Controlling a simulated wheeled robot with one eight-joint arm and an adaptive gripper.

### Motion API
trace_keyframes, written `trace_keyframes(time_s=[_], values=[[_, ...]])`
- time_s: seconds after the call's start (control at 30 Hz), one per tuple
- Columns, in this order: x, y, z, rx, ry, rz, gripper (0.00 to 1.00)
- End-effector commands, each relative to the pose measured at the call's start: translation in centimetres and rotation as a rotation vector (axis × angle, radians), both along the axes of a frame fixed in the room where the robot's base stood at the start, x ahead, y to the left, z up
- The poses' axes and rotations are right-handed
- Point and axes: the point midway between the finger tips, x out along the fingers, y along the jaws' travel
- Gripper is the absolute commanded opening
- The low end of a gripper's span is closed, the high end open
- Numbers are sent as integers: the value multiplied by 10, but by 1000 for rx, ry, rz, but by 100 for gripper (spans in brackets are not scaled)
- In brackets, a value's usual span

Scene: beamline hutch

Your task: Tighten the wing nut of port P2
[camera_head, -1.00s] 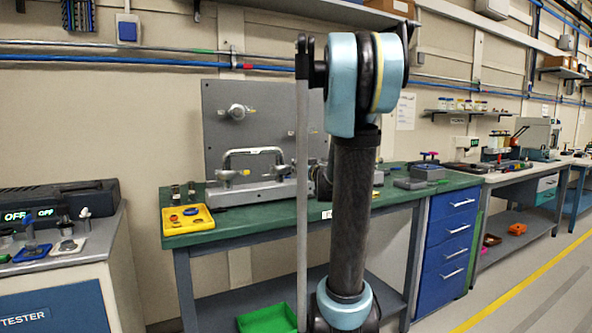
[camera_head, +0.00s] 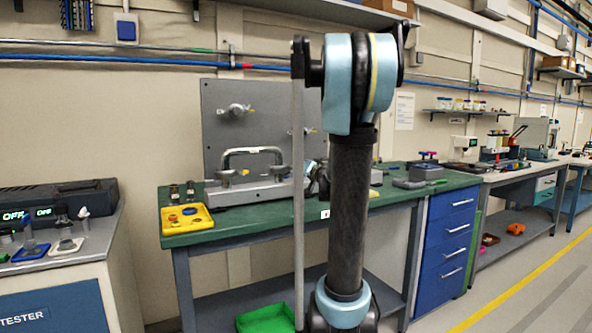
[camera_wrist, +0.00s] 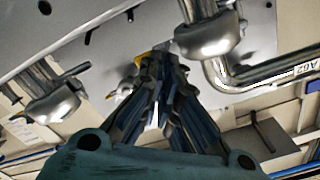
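A grey upright panel (camera_head: 222,140) stands at the back of the green bench, with a metal port fitting (camera_head: 237,111) high on it. A metal assembly with a bent handle tube (camera_head: 252,151) sits in front of it. No P2 label is readable, so I cannot tell which fitting is P2. In the wrist view my gripper (camera_wrist: 167,68) points at the panel, its dark fingers close together. Their tips overlap a small fitting with a yellow part (camera_wrist: 142,60); contact is unclear. Rounded metal fittings stand to the left (camera_wrist: 55,102) and right (camera_wrist: 208,38). My arm hides the gripper in the head view.
A yellow tray (camera_head: 188,230) with small parts lies at the bench's left front. The handle tube runs close to the right of my gripper in the wrist view. A tester cabinet (camera_head: 60,285) stands left, and a green bin (camera_head: 265,319) sits below the bench.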

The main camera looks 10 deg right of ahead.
Motion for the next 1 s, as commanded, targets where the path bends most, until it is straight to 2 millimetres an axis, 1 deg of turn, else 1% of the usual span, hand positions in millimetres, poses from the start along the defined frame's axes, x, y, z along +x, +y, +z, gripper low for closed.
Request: trace_keyframes(time_s=[0.4,1.0], values=[[1,-7,-6,374,122,-7,0],[2,-10,-17,915,296,-9,0]])
